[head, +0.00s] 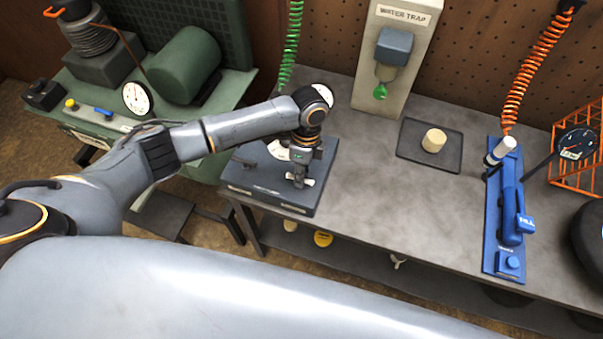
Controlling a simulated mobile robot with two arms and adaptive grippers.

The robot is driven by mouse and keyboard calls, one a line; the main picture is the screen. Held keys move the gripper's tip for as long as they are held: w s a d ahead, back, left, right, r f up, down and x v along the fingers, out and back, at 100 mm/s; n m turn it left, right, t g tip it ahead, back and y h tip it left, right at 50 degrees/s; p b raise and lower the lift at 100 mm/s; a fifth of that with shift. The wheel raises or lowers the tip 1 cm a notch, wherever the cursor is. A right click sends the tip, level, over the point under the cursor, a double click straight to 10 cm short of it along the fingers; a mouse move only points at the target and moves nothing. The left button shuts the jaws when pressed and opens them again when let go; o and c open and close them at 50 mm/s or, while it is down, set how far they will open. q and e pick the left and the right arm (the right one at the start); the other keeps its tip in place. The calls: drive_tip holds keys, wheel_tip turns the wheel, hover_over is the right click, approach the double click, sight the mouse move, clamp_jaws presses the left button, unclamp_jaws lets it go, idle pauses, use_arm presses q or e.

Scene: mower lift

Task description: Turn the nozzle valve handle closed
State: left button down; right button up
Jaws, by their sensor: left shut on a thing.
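My left gripper (299,178) reaches down onto a dark grey box (268,192) on the near left of the bench. It is shut on a small pale metal piece (306,182) on the box's top. This piece looks like the valve handle, but the fingers partly cover it and I cannot read its angle. A round white dial (280,150) sits on the box just behind the gripper, partly hidden by my arm. My right gripper is out of view.
A water trap panel (408,22) with a green knob stands behind the bench. A dark tray (449,155) holds a pale cylinder (434,140). A blue board (491,225) with a blue fill handle lies right. A green compressor (185,65) stands left. The bench middle is clear.

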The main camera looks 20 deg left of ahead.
use_arm(q)
drive_tip(key=c, duration=1.4)
unclamp_jaws()
drive_tip(key=shift+r, duration=0.1)
drive_tip(key=r, duration=0.4)
drive_tip(key=w+r, duration=0.1)
drive_tip(key=r, duration=0.2)
drive_tip(key=w+r, duration=0.1)
drive_tip(key=r, duration=0.3)
drive_tip(key=shift+w+d+r, duration=0.1)
drive_tip(key=shift+w+r, duration=0.1)
drive_tip(key=shift+r, duration=0.15)
